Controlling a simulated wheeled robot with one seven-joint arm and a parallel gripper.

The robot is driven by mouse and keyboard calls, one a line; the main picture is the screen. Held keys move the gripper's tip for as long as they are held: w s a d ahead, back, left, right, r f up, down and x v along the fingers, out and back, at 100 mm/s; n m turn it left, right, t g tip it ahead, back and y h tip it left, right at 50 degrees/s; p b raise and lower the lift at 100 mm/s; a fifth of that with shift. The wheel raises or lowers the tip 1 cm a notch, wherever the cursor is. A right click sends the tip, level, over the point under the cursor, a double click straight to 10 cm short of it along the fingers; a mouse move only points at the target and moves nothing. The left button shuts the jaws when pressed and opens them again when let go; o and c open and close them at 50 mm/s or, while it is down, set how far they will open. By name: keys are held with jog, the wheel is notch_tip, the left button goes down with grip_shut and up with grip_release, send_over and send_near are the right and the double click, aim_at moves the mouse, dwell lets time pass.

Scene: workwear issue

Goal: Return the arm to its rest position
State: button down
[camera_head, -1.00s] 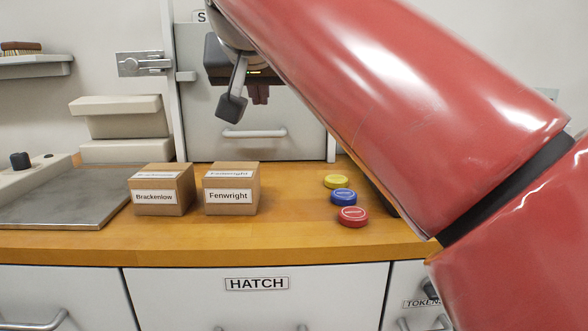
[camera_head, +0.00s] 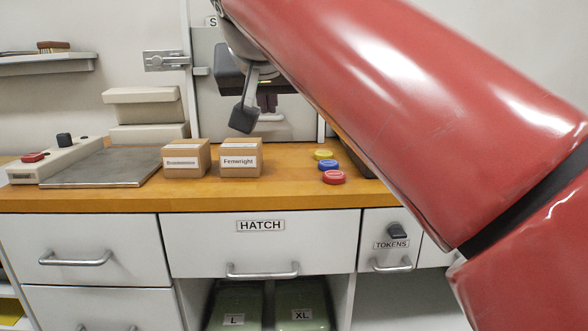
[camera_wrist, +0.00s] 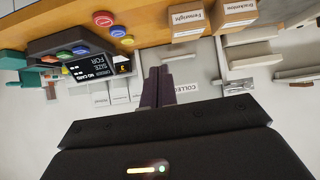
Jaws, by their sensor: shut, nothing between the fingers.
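My red arm (camera_head: 400,110) reaches across the right half of the head view, raised in front of the counter. My gripper (camera_head: 267,103) is small and partly hidden behind my wrist parts in that view. In the wrist view my gripper (camera_wrist: 158,75) has its two dark fingers together, with nothing between them. It is clear of the boxes and discs.
The wooden counter (camera_head: 90,200) holds a Brackenlow box (camera_head: 186,160), a Fenwright box (camera_head: 240,160), and yellow (camera_head: 323,155), blue (camera_head: 328,165) and red (camera_head: 334,177) discs. Below are a HATCH drawer (camera_head: 262,245), a TOKENS drawer (camera_head: 390,255) and green L (camera_head: 235,308) and XL (camera_head: 302,305) bins.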

jog(key=s+d+f+g, duration=0.1)
jog(key=s+d+f, duration=0.5)
jog(key=f, duration=0.6)
jog(key=s+d+f+g, duration=0.2)
jog(key=s+d+f, duration=0.4)
jog(key=f, duration=0.6)
jog(key=s+d+f+g, duration=0.2)
jog(key=s+d+f, duration=0.4)
jog(key=f, duration=0.6)
jog(key=shift+s+d+f+m, duration=0.2)
jog(key=shift+d+f+m, duration=0.15)
jog(key=shift+d, duration=0.25)
jog(key=shift+r, duration=0.1)
